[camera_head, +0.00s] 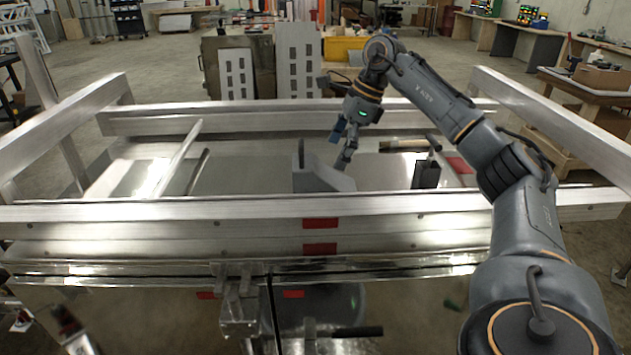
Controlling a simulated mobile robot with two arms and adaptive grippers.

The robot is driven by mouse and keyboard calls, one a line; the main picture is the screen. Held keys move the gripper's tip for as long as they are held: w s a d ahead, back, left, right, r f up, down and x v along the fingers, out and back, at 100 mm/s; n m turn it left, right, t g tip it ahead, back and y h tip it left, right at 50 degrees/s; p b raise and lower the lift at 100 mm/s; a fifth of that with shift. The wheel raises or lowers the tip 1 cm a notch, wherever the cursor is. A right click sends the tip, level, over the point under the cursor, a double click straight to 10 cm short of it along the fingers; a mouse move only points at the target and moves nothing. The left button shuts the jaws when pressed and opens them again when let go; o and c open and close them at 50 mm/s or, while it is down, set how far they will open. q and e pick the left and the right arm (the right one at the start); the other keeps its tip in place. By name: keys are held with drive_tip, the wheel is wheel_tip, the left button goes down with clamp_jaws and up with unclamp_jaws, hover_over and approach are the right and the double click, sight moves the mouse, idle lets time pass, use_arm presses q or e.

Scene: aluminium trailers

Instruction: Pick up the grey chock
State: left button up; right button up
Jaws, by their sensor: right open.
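The grey chock (318,180) sits on the trailer's metal bed (245,170), near the middle, behind the front side rail. It has a thin upright part at its left and a low sloping body to the right; its bottom edge is partly hidden by the rail. My right gripper (340,152) is over the chock's right part with its fingers apart, one high and one low. The lower finger is close to the chock's sloping top; I cannot tell whether it touches. My left gripper is not in view.
The front side rail (400,203) crosses before the chock, and a far rail (220,122) runs behind. A black object (427,173) stands on the bed to the right. A long metal bar (178,160) leans at the left. The bed between bar and chock is clear.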

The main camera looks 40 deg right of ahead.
sight(326, 170)
drive_tip(key=x, duration=0.3)
drive_tip(key=shift+w, duration=0.1)
drive_tip(key=shift+p+x, duration=0.4)
drive_tip(key=shift+x, duration=0.5)
drive_tip(key=x, duration=0.2)
drive_tip(key=p+x, duration=0.1)
drive_tip(key=shift+w+a+f, duration=0.1)
drive_tip(key=shift+w+f, duration=0.15)
drive_tip(key=shift+w, duration=0.2)
drive_tip(key=shift+w+f, duration=0.1)
drive_tip(key=shift+f, duration=0.2)
drive_tip(key=shift+a, duration=0.1)
drive_tip(key=shift+c, duration=0.2)
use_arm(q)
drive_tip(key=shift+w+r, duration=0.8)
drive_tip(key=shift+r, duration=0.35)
use_arm(e)
drive_tip(key=c, duration=1.6)
